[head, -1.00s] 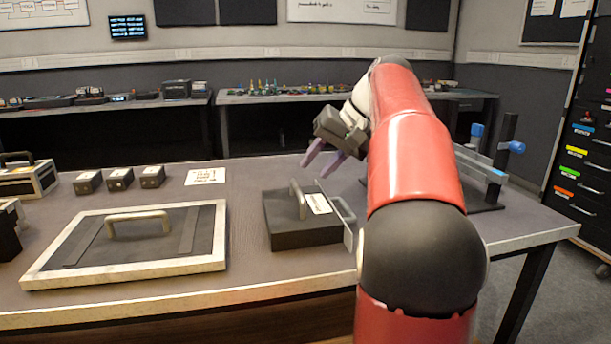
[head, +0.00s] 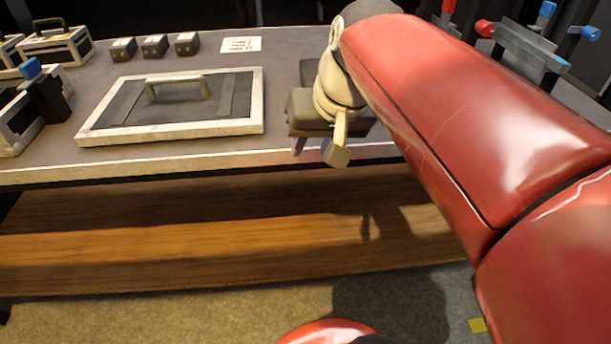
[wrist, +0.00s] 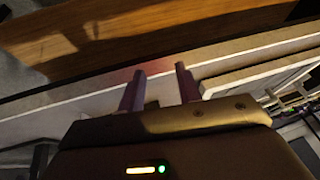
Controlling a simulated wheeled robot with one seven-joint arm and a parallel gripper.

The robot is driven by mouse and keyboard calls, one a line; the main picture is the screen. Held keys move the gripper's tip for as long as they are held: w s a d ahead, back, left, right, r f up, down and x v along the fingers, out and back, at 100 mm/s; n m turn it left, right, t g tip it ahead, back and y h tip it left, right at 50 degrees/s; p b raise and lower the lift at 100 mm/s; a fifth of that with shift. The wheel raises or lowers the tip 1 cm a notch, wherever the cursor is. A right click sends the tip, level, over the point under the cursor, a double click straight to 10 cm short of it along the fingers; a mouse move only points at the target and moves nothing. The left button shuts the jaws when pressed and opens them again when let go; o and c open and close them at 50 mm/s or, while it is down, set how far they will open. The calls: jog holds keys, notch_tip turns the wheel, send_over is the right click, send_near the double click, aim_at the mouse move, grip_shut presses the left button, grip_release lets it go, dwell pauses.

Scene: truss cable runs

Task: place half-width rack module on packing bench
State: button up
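The half-width rack module is a dark box with a handle on top. It stood on the bench (head: 225,155) right of the framed panel a second ago. Now my arm hides most of it in the head view; a dark patch (head: 309,70) left of my wrist seems to be part of it. My gripper (head: 312,146) is low at the bench's front edge, pointing down. In the wrist view its two purple fingers (wrist: 160,88) stand apart, with nothing clearly held between them. I cannot tell whether they touch the module.
A framed panel with a handle (head: 250,127) lies left of my gripper. Several small dark blocks (head: 154,46) and a paper sheet (head: 240,44) lie behind. Cases (head: 55,45) stand at far left. A fixture with red and blue knobs (head: 528,50) is at right. A wooden shelf (head: 180,235) runs below.

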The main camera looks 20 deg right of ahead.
jog(key=s+a+f+n+h, duration=0.1)
jog(key=s+a+f+n, duration=0.1)
jog(key=s+f, duration=0.5)
notch_tip(320, 180, down, 2)
jog(key=shift+s+a+f+t, duration=0.2)
jog(key=shift+a+f+t, duration=0.05)
jog(key=shift+a+t, duration=0.15)
dwell(0.5)
